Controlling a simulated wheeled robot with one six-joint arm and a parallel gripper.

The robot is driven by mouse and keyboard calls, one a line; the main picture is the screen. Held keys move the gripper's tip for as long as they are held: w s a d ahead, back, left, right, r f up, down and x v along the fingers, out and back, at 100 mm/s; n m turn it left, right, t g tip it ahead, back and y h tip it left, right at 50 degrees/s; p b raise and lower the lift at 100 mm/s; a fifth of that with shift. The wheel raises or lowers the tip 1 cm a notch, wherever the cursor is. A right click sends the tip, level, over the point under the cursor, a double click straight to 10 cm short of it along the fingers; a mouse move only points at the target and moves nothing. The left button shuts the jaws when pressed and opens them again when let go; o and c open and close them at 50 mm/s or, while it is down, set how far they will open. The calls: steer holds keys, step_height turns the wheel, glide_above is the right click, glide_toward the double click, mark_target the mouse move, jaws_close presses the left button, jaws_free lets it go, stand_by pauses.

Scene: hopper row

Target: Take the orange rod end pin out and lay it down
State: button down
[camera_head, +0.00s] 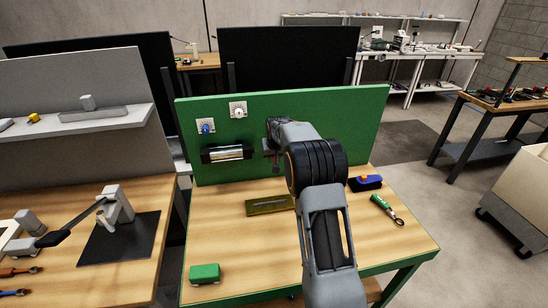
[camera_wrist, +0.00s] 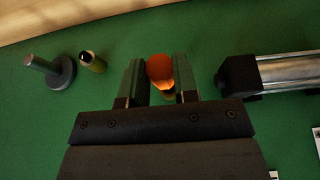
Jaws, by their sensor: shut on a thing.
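The orange rod end pin (camera_wrist: 160,69) shows in the wrist view as an orange ball-like head with a pale, lit shank below it. My gripper (camera_wrist: 159,80) is shut on it, one dark green-grey finger on each side. The green upright panel (camera_wrist: 215,45) lies right behind the pin. I cannot tell whether the pin still sits in a hole. In the head view my gripper (camera_head: 270,146) is at the panel, right of the cylinder (camera_head: 227,153), and my arm hides the pin.
In the wrist view a steel peg on a disc (camera_wrist: 50,68) and a black-tipped pin (camera_wrist: 92,62) stand beside the gripper. On the bench are an olive tray (camera_head: 256,211), a green block (camera_head: 205,273), a blue block (camera_head: 366,184) and a green-handled tool (camera_head: 386,209).

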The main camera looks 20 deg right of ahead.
steer(key=shift+s+a+b, duration=0.15)
steer(key=shift+s+b, duration=0.4)
steer(key=shift+s, duration=0.25)
steer(key=shift+s+a+b, duration=0.15)
steer(key=shift+s+b, duration=0.4)
steer(key=shift+s, duration=0.2)
steer(key=shift+a, duration=0.1)
